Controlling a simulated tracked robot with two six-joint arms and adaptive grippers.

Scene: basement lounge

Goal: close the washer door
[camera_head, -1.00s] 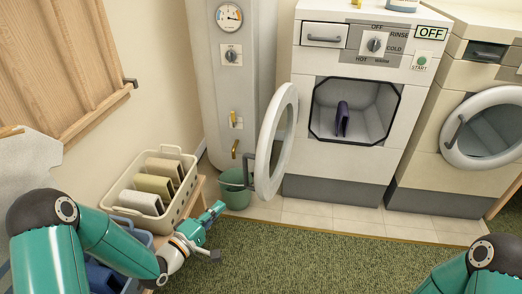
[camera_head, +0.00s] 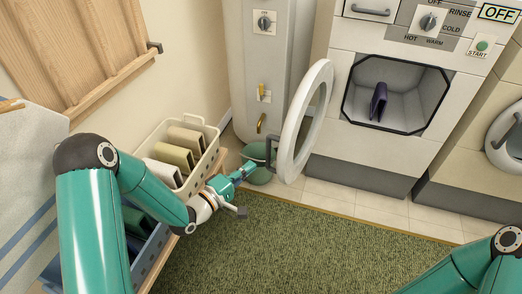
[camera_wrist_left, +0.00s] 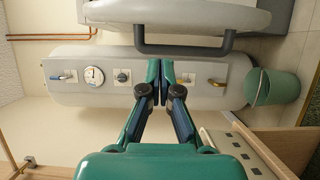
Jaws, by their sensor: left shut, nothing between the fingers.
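The washer (camera_head: 390,140) stands at the back with its round white door (camera_head: 305,120) swung wide open to the left. A dark cloth (camera_head: 379,101) sits inside the drum opening. The door carries a dark bar handle (camera_head: 270,152). My left gripper (camera_head: 250,168) is shut and empty, just left of the handle; contact cannot be told in the head view. In the left wrist view, the shut fingertips (camera_wrist_left: 161,72) point towards the door handle (camera_wrist_left: 185,49), with the door (camera_wrist_left: 175,15) above. My right gripper is out of view; only part of that arm shows.
A green bucket (camera_head: 262,177) stands behind my left gripper, beside a grey boiler (camera_head: 262,70). A cream basket (camera_head: 207,160) of folded cloths and a blue basket (camera_head: 148,262) are at left. A second machine (camera_head: 480,165) stands right. Green carpet (camera_head: 300,250) is clear.

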